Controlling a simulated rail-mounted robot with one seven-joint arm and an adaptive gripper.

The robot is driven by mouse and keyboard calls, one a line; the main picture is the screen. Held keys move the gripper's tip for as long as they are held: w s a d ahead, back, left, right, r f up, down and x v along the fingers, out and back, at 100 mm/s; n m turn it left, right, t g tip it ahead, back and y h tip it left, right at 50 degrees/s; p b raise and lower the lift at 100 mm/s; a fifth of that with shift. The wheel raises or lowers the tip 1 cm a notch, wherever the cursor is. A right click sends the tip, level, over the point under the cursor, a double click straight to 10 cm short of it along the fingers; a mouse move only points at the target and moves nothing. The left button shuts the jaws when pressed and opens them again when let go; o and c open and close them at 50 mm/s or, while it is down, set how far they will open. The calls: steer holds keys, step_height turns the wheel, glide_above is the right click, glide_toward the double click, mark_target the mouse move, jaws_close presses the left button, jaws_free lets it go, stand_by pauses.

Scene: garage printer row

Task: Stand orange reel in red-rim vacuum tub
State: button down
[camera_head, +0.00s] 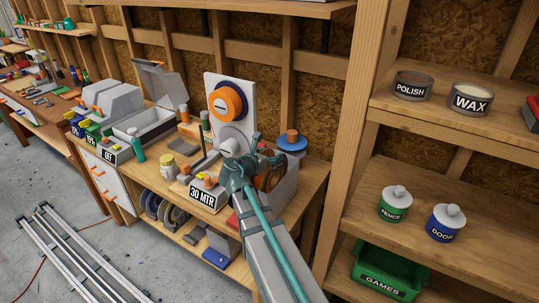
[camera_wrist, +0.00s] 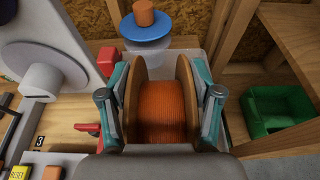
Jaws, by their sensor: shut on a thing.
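The orange reel (camera_wrist: 160,108) has brown flanges and orange winding. It stands upright between the fingers of my gripper (camera_wrist: 162,105), which press on its two flanges from either side. In the head view the reel (camera_head: 270,177) shows partly behind my gripper (camera_head: 258,172). A pale grey box-like container (camera_head: 287,190) is around or under the reel; I cannot tell whether the reel rests in it or hangs above. No red rim can be made out clearly on it. The reel's underside is hidden.
A blue disc with an orange knob (camera_head: 291,144) stands just behind the reel. A white panel with an orange ring (camera_head: 228,102) and the 30 MTR box (camera_head: 203,196) are to the left. A wooden shelf post (camera_head: 345,130) and a green GAMES bin (camera_head: 388,272) are on the right.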

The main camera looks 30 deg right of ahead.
steer(key=shift+f, duration=0.15)
steer(key=shift+f+b, duration=0.7)
steer(key=shift+f, duration=0.45)
steer(key=shift+f, duration=0.85)
stand_by(1.3)
jaws_free()
stand_by(0.7)
steer(key=v, duration=1.2)
stand_by(0.8)
